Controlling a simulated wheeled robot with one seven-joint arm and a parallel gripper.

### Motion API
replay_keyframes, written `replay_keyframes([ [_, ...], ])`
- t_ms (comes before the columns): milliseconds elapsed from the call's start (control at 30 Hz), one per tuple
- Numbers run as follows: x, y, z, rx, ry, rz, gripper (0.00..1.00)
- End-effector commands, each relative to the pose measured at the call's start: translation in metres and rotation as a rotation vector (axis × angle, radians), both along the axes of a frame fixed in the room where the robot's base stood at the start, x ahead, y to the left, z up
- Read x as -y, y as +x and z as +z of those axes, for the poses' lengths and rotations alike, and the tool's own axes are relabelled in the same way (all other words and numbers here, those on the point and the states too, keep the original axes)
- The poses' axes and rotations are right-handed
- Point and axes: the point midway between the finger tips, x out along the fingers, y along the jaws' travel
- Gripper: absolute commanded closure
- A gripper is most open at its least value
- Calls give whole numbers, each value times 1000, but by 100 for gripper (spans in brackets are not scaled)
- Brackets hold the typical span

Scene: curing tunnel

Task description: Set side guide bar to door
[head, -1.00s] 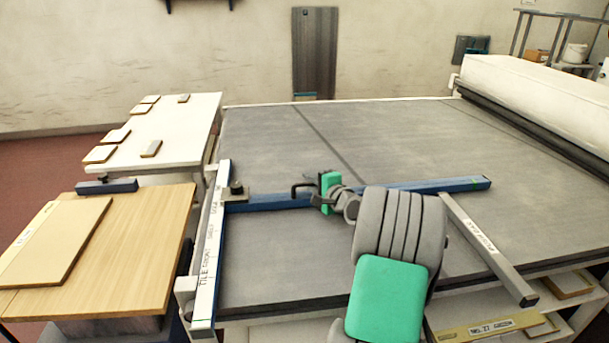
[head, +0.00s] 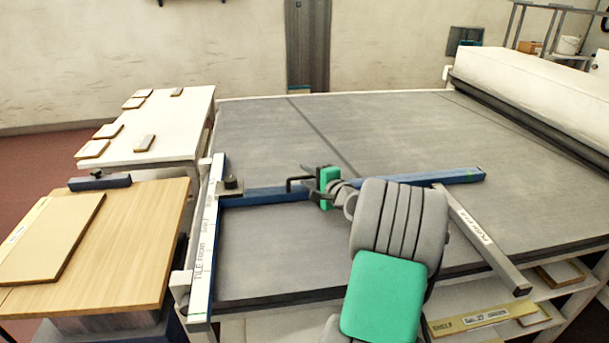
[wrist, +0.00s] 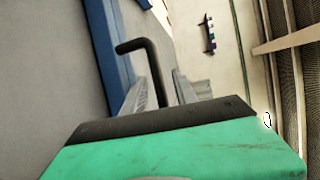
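The side guide bar (head: 420,178) is a long blue bar lying across the grey belt. Its left end meets a white scale rail (head: 205,245) with handwritten marks, at a dark clamp knob (head: 231,186). The marks are too small to read surely, so I cannot tell which one is the door mark. A black bent handle (head: 297,181) stands at the bar; it also shows in the wrist view (wrist: 152,65). My gripper (wrist: 160,92) is at this handle. Its two fingers are apart, one on each side of the handle, with gaps visible. In the head view my green-padded wrist partly hides the bar.
A grey labelled bar (head: 482,240) slants from the guide bar towards the front edge. A wooden table (head: 130,250) with a board and a white table (head: 180,125) with several small tiles stand left. A white tunnel hood (head: 530,90) is at right. The far belt is clear.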

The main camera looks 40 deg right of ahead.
Motion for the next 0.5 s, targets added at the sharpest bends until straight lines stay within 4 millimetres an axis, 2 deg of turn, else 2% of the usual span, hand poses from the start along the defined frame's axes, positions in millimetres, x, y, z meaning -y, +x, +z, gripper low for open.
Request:
replay_keyframes([
  [100, 0, -27, 4, 0, 0, -4, 66],
  [233, -2, -49, 8, 0, 0, -4, 66],
  [333, -3, -58, 10, 0, -1, -2, 66],
  [500, -4, -60, 10, 0, -1, 0, 66],
])
